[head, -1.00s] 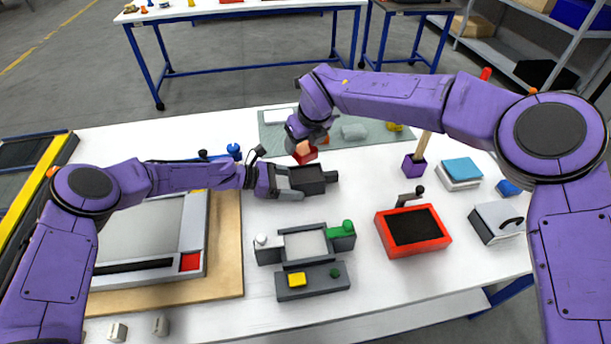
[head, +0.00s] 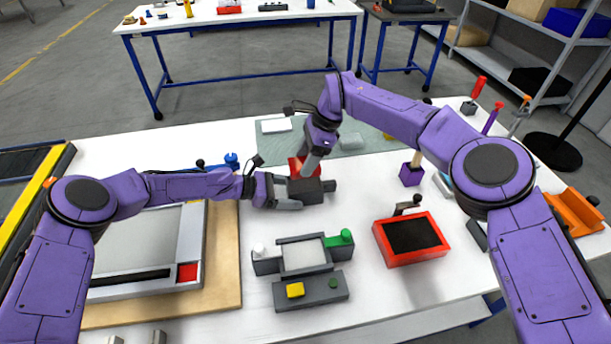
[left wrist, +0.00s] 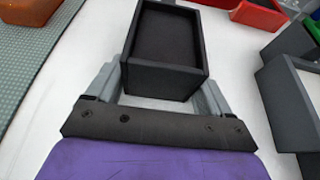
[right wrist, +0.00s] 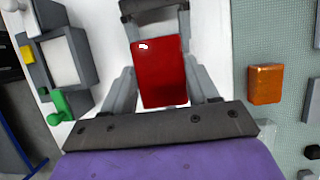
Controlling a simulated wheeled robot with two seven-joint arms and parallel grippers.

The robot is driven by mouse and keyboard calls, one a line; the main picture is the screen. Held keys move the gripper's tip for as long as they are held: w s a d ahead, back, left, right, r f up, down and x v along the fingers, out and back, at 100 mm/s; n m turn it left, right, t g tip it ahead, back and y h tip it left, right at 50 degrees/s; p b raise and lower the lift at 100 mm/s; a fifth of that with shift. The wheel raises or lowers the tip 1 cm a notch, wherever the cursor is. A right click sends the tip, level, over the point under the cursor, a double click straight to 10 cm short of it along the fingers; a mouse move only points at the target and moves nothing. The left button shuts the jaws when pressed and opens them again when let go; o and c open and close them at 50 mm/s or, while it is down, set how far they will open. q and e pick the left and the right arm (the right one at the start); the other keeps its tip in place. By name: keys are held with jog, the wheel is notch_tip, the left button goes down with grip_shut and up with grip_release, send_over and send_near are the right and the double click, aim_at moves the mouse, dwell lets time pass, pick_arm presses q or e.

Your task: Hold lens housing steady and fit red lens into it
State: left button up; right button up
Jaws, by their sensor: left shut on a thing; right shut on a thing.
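The lens housing (head: 309,194) is a black open box. My left gripper (head: 287,192) is shut on it and holds it above the table. In the left wrist view the housing (left wrist: 165,38) is level between the fingers, and its inside looks empty. My right gripper (head: 307,165) is shut on the red lens (head: 297,166), just above the housing. In the right wrist view the red lens (right wrist: 162,75) sits between the fingers and hides most of what is below it. The lens and right gripper do not show in the left wrist view, so the exact gap is unclear.
A grey fixture (head: 267,261) with white and green knobs stands in front of the housing. A red-framed black tray (head: 411,237) is to the right. A purple holder (head: 411,175) stands behind it. A grey-green mat (head: 375,140) lies behind, with an orange block (right wrist: 265,84) on it.

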notch_tip(320, 180, down, 5)
jog(key=shift+f, duration=0.1)
jog(key=o, duration=1.1)
jog(key=shift+f, duration=0.15)
jog(key=v, duration=1.2)
jog(key=shift+s, duration=0.1)
